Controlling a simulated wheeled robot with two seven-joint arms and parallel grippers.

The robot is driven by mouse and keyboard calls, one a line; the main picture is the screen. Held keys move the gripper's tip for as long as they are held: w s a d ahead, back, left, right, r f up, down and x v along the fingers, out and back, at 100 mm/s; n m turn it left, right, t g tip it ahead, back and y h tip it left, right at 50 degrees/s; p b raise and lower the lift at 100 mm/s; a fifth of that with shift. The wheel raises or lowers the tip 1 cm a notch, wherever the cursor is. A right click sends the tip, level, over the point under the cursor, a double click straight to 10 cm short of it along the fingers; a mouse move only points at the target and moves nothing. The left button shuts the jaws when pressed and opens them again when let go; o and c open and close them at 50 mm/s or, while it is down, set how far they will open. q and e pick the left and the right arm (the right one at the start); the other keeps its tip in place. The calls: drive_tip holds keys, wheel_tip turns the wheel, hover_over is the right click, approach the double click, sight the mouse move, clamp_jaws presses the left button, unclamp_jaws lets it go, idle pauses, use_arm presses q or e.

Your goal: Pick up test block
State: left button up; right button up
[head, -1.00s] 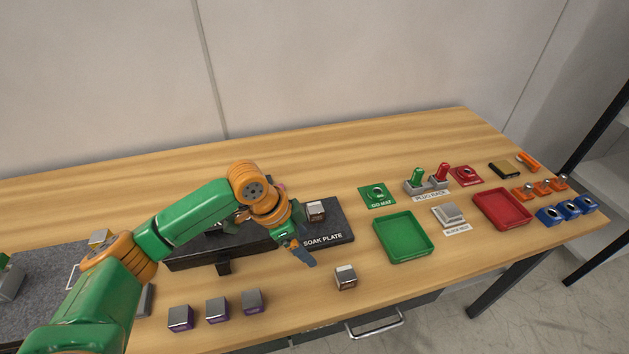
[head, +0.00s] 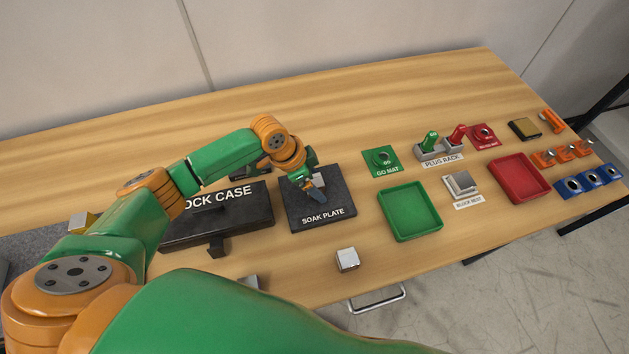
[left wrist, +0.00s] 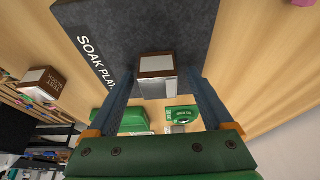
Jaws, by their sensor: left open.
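A small steel block with a brown, white-labelled side (left wrist: 156,78) stands on the dark soak plate (head: 338,200). In the left wrist view it lies between the two blue fingers of my open left gripper (left wrist: 160,92), with no clear contact. In the head view my left gripper (head: 312,187) is over the soak plate and largely hides that block. A second similar block (head: 347,260) stands on the bare wood in front of the plate; it also shows at the left of the wrist view (left wrist: 40,82). My right gripper is not seen.
The dark block case (head: 245,212) is left of the soak plate. The back of the table is clear.

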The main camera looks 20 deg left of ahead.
use_arm(q)
drive_tip(key=shift+s+r, duration=0.1)
drive_tip(key=shift+r, duration=0.05)
drive_tip(key=c, duration=1.1)
clamp_jaws()
